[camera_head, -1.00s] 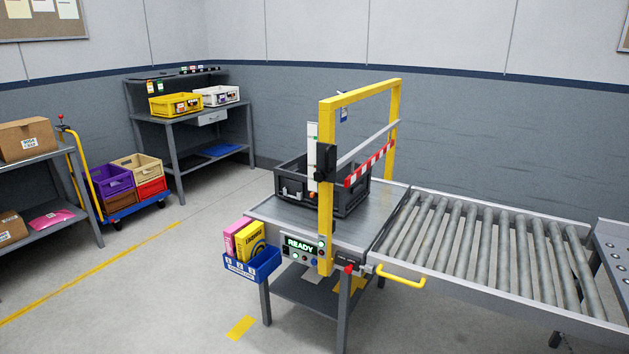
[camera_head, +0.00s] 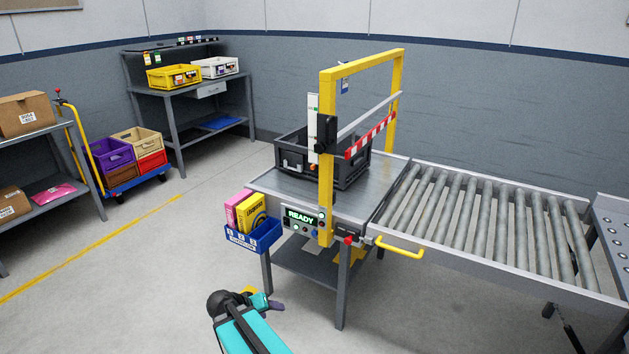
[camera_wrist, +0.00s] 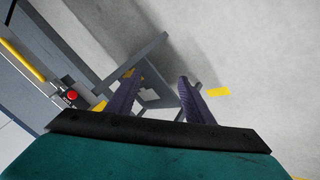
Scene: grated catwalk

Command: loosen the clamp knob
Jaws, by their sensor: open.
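A black clamp block (camera_head: 325,133) sits on the near yellow post of the gate frame (camera_head: 327,200), beside a white scale strip. A small dark knob (camera_head: 319,148) seems to be on its lower left side; its detail is too small to tell. A bar with a red-and-white striped strip (camera_head: 371,134) runs from there across the gate. My gripper (camera_head: 275,303) is low in front of the station, well below and apart from the clamp. In the wrist view its two dark fingers (camera_wrist: 160,80) are apart with nothing between them. The clamp does not show there.
A dark crate (camera_head: 350,176) stands on the station table behind the gate. A blue bin (camera_head: 255,238), a READY panel (camera_head: 300,216) and a yellow handle (camera_head: 401,248) stick out at the front. A roller conveyor (camera_head: 480,225) extends right.

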